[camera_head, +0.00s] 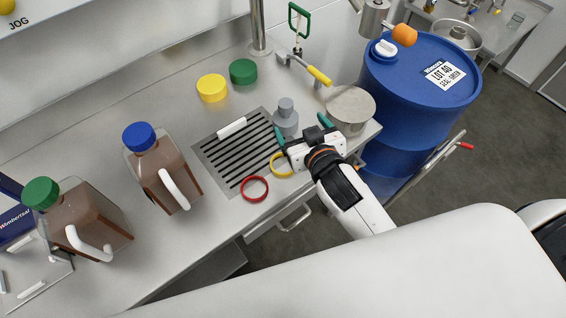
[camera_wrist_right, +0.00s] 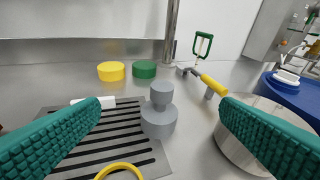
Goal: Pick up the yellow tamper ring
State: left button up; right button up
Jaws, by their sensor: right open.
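The yellow tamper ring (camera_head: 272,165) lies on the steel counter at the right edge of the slotted drain grate, partly hidden by my right gripper. In the right wrist view its upper arc (camera_wrist_right: 119,165) shows at the bottom edge; the rest is cut off. My right gripper (camera_head: 303,128) is open and empty, above the counter close to the ring. Its teal fingers point towards the back, past the ring, on either side of a grey stepped weight (camera_wrist_right: 158,117). My left gripper is not in view.
A red ring (camera_head: 255,189) lies left of the yellow one. A steel pot (camera_head: 352,105) stands close by the right finger. Yellow (camera_head: 212,88) and green (camera_head: 243,71) caps lie behind. Brown jugs (camera_head: 165,175) stand left; a blue drum (camera_head: 420,85) stands right.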

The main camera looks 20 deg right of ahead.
jog(key=w+a+r+n+t+y, duration=0.2)
jog(key=a+r+t+y, duration=0.1)
jog(key=r, duration=0.3)
jog(key=w+a+r+n+t+y, duration=0.1)
jog(key=w+a+r+t+y, duration=0.1)
jog(key=a+r+t, duration=0.3)
jog(key=s+a+r+n+g+y, duration=0.3)
jog(key=a+r+n+g+y, duration=0.1)
jog(key=a+n+g+y, duration=0.3)
jog(key=s+a+r+n+g+y, duration=0.45)
jog(key=n+g+y, duration=0.25)
jog(key=n+y, duration=0.25)
jog(key=s+a+f+n+g+h, duration=0.4)
jog(key=f+n+g, duration=0.2)
jog(key=n+g, duration=0.25)
jog(key=m+h, duration=0.5)
jog(key=h, duration=1.3)
send_over(283, 166)
jog(key=shift+y, duration=0.25)
jog(key=f, duration=1.8)
jog(key=shift+s+f, duration=0.2)
jog(key=shift+s, duration=0.1)
jog(key=shift+w+f, duration=0.2)
jog(key=shift+f, duration=1.25)
jog(key=shift+w+f, duration=0.15)
jog(key=shift+f, duration=1.3)
jog(key=c, duration=1.1)
